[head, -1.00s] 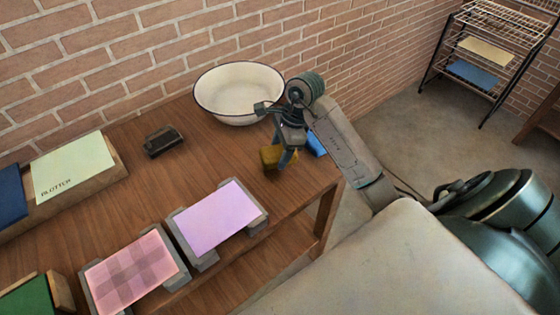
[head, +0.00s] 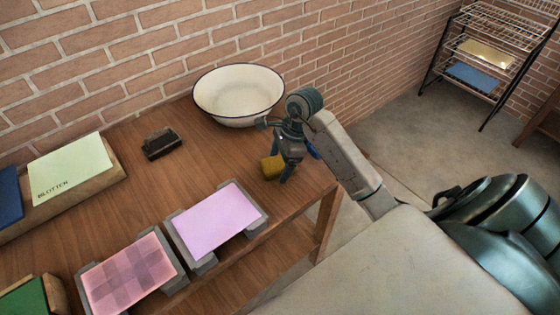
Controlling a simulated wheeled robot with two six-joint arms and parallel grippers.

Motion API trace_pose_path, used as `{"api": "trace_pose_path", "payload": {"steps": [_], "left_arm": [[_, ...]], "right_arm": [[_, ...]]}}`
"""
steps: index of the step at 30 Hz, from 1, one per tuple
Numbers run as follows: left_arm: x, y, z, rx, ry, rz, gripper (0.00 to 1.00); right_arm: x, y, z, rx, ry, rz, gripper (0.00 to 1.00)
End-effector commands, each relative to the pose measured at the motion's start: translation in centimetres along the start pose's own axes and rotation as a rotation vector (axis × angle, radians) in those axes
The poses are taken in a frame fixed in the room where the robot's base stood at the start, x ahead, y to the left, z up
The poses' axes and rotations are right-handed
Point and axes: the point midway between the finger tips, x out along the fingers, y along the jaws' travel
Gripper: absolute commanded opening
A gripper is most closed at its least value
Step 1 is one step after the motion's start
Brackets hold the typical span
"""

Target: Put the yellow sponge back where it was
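The yellow sponge (head: 271,168) is at the right part of the wooden table, at the fingers of my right gripper (head: 283,168). My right gripper points down and looks shut on the sponge, low over the tabletop. One finger shows along the sponge's right side; the other is partly hidden. Whether the sponge touches the table is hard to tell. A blue thing (head: 312,152) lies just right of the gripper, mostly hidden behind it. My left gripper is not in view.
A white enamel basin (head: 238,92) stands behind the gripper by the brick wall. A dark brush-like block (head: 161,143) lies left of it. A purple-topped press (head: 216,217), a pink one (head: 129,273) and a blotter pad (head: 71,167) are to the left. The table's right edge is close.

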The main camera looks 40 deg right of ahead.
Motion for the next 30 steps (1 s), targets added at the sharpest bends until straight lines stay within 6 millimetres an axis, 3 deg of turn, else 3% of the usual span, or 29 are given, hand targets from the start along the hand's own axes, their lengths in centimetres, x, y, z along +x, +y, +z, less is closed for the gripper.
{"api": "trace_pose_path", "payload": {"steps": [8, 10, 13, 18, 21, 30], "left_arm": [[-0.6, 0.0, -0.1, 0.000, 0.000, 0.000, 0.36], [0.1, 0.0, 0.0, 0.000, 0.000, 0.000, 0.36], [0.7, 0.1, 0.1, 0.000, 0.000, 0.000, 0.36], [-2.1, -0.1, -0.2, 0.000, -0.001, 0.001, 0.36], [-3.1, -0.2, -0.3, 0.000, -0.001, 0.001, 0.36], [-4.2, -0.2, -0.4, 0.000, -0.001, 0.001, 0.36]], "right_arm": [[-0.5, 0.0, 0.2, 0.000, 0.000, 0.000, 0.77], [-1.0, -0.1, 0.0, -0.002, 0.000, -0.004, 0.77], [-3.0, -0.1, 0.0, -0.002, 0.003, -0.006, 0.77], [-7.8, -0.1, 0.2, -0.001, 0.002, -0.003, 0.77], [-9.6, -0.1, 0.2, 0.001, 0.002, -0.002, 0.77], [-12.2, 0.0, 0.1, 0.000, 0.000, 0.000, 0.77]]}}
